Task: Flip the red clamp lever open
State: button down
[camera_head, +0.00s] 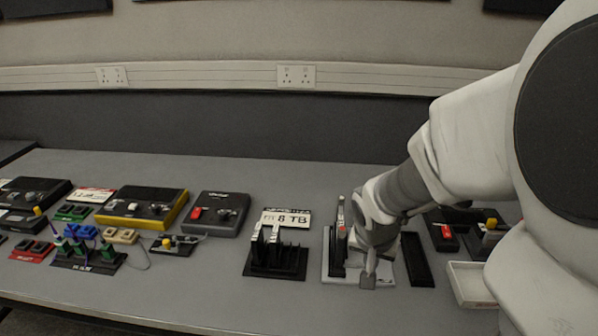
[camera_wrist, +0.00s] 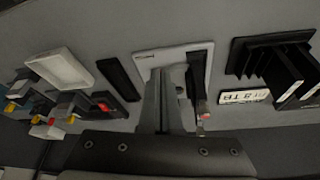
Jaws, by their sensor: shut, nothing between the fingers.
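The clamp stands on a white base plate (camera_head: 328,270), right of the middle of the table in the head view. It has a dark upright and a slim lever (camera_head: 341,215) with small red parts, standing roughly upright. In the wrist view the red lever tip (camera_wrist: 202,107) shows just right of my fingers. My gripper (camera_head: 368,282) points down over the right part of the plate, beside the clamp. It is shut and empty; its fingers also show in the wrist view (camera_wrist: 172,95). My arm hides part of the clamp's right side, and I cannot tell whether the fingers touch it.
A black rack (camera_head: 275,272) with upright plates stands left of the clamp, with a white label (camera_head: 286,218) behind it. A black strip (camera_head: 417,260) and a white tray (camera_head: 470,284) lie to the right. Several boxes and coloured fixtures fill the left. The table's front edge is close.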

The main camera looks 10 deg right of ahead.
jog(key=b+x, duration=0.3)
jog(key=x, duration=0.6)
jog(key=shift+f, duration=0.15)
jog(key=shift+w+d+r+p, duration=0.2)
jog(key=shift+w+d+p, duration=0.1)
jog(key=shift+w, duration=0.2)
jog(key=shift+w+d+r+p, duration=0.15)
jog(key=shift+w+d+r, duration=0.1)
jog(key=shift+w+d, duration=0.5)
jog(key=shift+w, duration=0.35)
